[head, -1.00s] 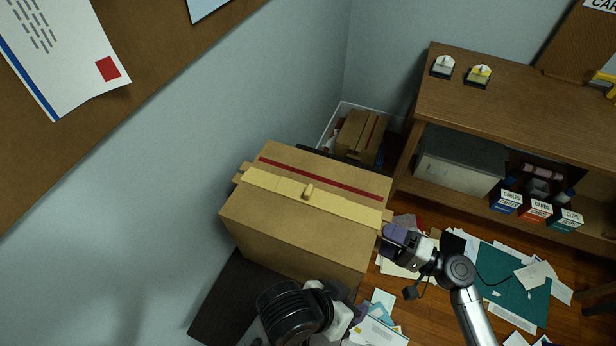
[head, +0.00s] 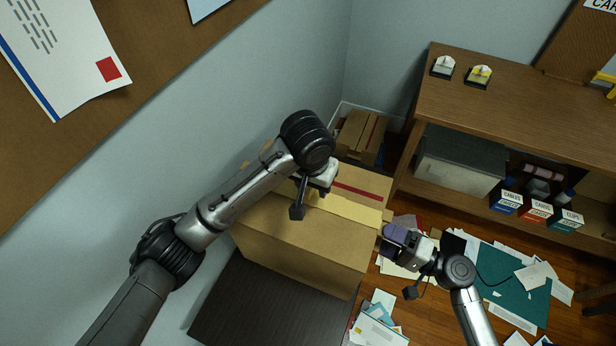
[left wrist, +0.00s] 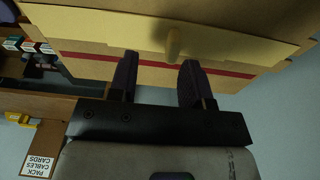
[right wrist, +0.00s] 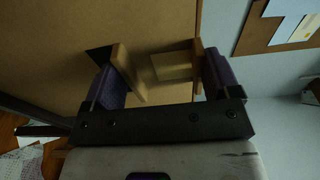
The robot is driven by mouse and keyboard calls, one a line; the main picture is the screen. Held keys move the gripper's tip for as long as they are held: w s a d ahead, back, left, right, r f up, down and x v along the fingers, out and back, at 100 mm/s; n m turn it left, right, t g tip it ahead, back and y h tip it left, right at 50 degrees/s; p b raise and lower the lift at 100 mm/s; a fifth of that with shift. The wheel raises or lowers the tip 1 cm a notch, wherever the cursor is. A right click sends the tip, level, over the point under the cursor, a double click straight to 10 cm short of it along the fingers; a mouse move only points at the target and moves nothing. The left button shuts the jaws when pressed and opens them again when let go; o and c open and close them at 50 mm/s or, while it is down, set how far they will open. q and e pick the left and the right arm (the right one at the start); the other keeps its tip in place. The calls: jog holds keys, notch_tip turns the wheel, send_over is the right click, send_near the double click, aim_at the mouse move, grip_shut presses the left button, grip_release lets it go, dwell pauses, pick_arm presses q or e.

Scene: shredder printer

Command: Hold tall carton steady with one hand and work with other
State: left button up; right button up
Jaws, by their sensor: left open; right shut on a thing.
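The tall brown carton (head: 300,240) stands on a dark surface against the wall. A pale yellow strip (head: 350,208) and a red stripe (head: 358,191) cross its top. In the left wrist view the strip (left wrist: 90,25) carries a small upright peg (left wrist: 173,42). My left gripper (left wrist: 156,75) is open and empty above the carton top, its fingers near the strip; my left forearm hides part of the top in the head view. My right gripper (head: 388,236) is at the carton's right side. In the right wrist view it is shut on a wooden side handle (right wrist: 128,72).
A wooden shelf unit (head: 520,100) stands at the right with several small boxes and a grey bin (head: 460,162). A smaller carton (head: 360,135) sits behind in a white-edged container. Papers (head: 378,325) and a green mat (head: 515,285) cover the floor.

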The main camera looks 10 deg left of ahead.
aim_at(309, 189)
pick_arm(q)
jog(key=shift+w+a+r, duration=0.1)
jog(key=shift+w+a, duration=0.2)
jog(key=shift+a, duration=0.15)
jog(key=shift+w+a+f, duration=0.15)
jog(key=shift+f, duration=0.1)
jog(key=shift+w+f, duration=0.15)
jog(key=shift+f, duration=0.95)
jog(key=shift+w+f, duration=0.1)
jog(key=shift+f, duration=0.95)
jog(key=shift+c, duration=0.3)
grip_shut()
jog(key=c, duration=0.6)
grip_release()
grip_shut()
jog(key=shift+r, duration=1.4)
